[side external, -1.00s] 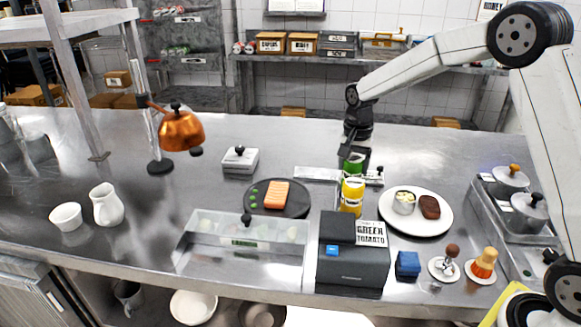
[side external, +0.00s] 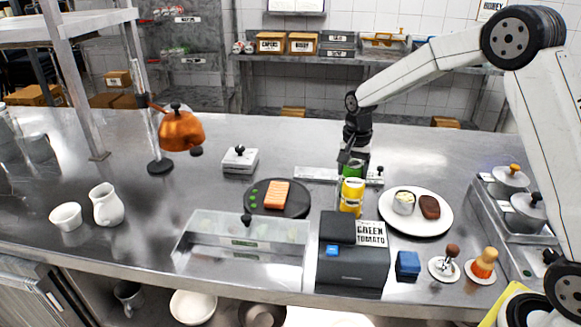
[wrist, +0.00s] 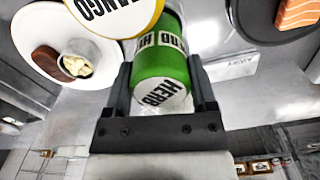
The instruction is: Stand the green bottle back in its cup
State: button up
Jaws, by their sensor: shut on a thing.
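The green bottle (wrist: 160,65), with a white HERB label, is between the two fingers of my gripper (wrist: 161,85) in the wrist view. In the side view my gripper (side external: 353,158) is shut on the green bottle (side external: 353,168), which is largely hidden behind the yellow bottle (side external: 351,197). The yellow bottle (wrist: 115,12), labelled MANGO, is close beside the green one in the wrist view. I cannot make out the green bottle's cup; the space under the bottle is hidden in the side view.
A pale metal strip (side external: 315,174) lies behind the bottles. A white plate (side external: 432,225) with a patty and small pot is to the right. A dark round board (side external: 262,207) with salmon is to the left. A black label printer (side external: 352,268) stands in front.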

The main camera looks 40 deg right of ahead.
dwell(0.3)
jog(key=o, duration=0.8)
jog(key=shift+c, duration=0.2)
jog(key=shift+r, duration=3.45)
jog(key=shift+s+a+f+n+t, duration=0.2)
jog(key=shift+s+n+t, duration=0.2)
jog(key=shift+s+n, duration=0.3)
jog(key=s+a+f+n, duration=0.2)
jog(key=s+n, duration=0.1)
jog(key=s, duration=0.3)
jog(key=s+a+f+n+t, duration=0.1)
jog(key=s+a+f+n, duration=0.1)
jog(key=s, duration=0.4)
jog(key=s+a+f+n, duration=0.3)
jog(key=s+n, duration=0.1)
jog(key=s, duration=0.2)
jog(key=shift+s+f+n+t, duration=0.15)
jog(key=shift+s+n+t, duration=0.1)
jog(key=shift+n+t, duration=0.15)
